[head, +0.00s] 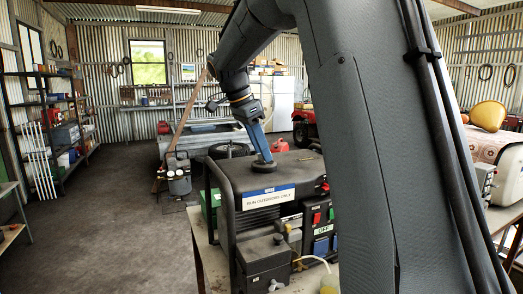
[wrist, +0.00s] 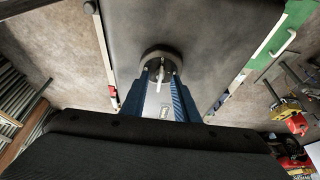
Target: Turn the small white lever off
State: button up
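The small white lever (wrist: 159,74) sits on a round dark base (wrist: 161,57) in the wrist view. That base also shows in the head view as a black disc (head: 263,166) on top of a black generator-like box (head: 237,180). My gripper (head: 263,157) points down at the disc, its blue fingers close above it. In the wrist view the fingers (wrist: 161,76) lie on either side of the lever, with a gap between them. I cannot tell whether they touch it. In the head view the lever is too small or hidden to make out.
The box front carries a white label (head: 268,196), a red switch (head: 317,218) and blue sockets (head: 321,246). A smaller black box (head: 262,262) stands in front. My arm hides the right side. Shelves (head: 62,120) line the left wall; the floor (head: 100,220) there is clear.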

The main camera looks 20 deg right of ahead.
jog(key=b+v, duration=0.1)
jog(key=v, duration=0.6)
jog(key=shift+r+b, duration=0.3)
jog(key=shift+r, duration=0.1)
jog(key=shift+s+a, duration=0.1)
jog(key=shift+a, duration=0.1)
